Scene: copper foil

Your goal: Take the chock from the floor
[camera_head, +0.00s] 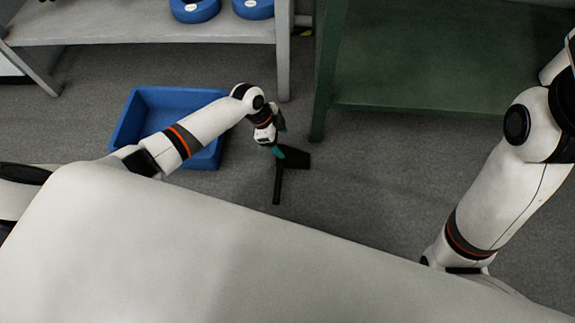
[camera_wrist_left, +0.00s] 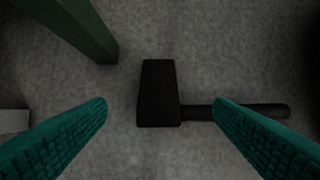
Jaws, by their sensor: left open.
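The black chock (camera_head: 297,160) lies on the grey floor, with a block-shaped head and a long thin handle (camera_head: 277,190). In the left wrist view the chock (camera_wrist_left: 159,95) has its head between my two teal fingers, and its handle runs right, partly covered by the right finger. My left gripper (camera_head: 277,151) is open above the chock and holds nothing; its fingers also show in the wrist view (camera_wrist_left: 160,101). Whether a finger touches the chock I cannot tell. My right arm shows at the right, but its gripper is not in view.
A blue crate (camera_head: 125,125) stands on the floor left of the chock, partly behind my left arm. A grey table (camera_head: 150,28) with blue rolls is behind it. A green bench (camera_head: 420,100) has a leg (camera_wrist_left: 90,35) close to the chock. Floor to the right is clear.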

